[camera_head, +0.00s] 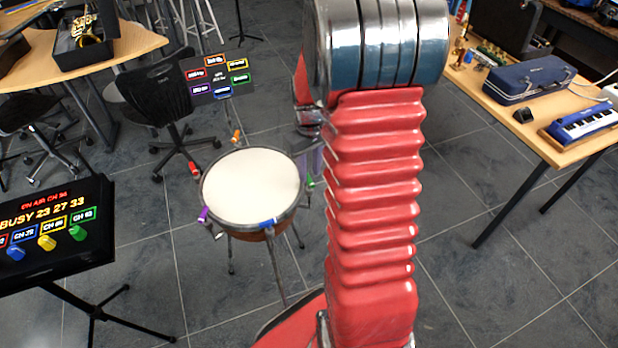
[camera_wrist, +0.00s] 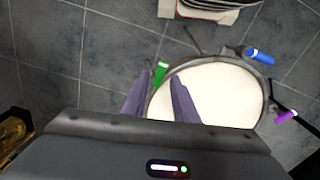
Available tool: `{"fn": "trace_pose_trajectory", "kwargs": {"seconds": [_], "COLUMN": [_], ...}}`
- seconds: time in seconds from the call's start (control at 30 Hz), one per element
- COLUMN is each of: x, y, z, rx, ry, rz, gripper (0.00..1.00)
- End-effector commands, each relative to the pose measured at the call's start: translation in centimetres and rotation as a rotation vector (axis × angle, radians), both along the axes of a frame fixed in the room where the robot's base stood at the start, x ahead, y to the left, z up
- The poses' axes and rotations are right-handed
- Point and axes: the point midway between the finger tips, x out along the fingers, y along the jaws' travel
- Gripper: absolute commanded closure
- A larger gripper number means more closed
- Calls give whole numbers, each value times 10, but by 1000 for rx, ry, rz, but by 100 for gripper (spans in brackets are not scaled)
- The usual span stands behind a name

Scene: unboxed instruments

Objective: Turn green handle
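The drum (camera_head: 250,182) has a white head and coloured handles around its rim. Its green handle (camera_head: 310,182) is on the right side, close to my gripper (camera_head: 317,160), which is partly hidden behind my red arm. In the wrist view the green handle (camera_wrist: 161,73) stands at the drum's left edge. The two purple-grey fingers of my gripper (camera_wrist: 159,80) are apart, one on each side of the handle in the picture. I cannot tell whether the handle is between the tips or a little beyond them.
Other rim handles are red (camera_head: 195,169), orange (camera_head: 236,136), purple (camera_head: 204,214) and blue (camera_head: 268,222). A lit display (camera_head: 50,215) with coloured knobs stands left. A label panel (camera_head: 217,77) and black chair (camera_head: 165,95) are behind. A wooden table (camera_head: 510,115) is right.

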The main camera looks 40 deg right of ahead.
Motion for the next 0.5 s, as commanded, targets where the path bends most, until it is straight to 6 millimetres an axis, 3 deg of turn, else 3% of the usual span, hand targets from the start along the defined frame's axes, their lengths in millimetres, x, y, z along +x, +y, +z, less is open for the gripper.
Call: {"fn": "trace_pose_trajectory", "kwargs": {"seconds": [0.2,0.5], "x": [0,0], "y": [0,0], "z": [-29,-39], "rx": [1,0], "ry": [2,0], "rz": [0,0], "gripper": [74,74]}}
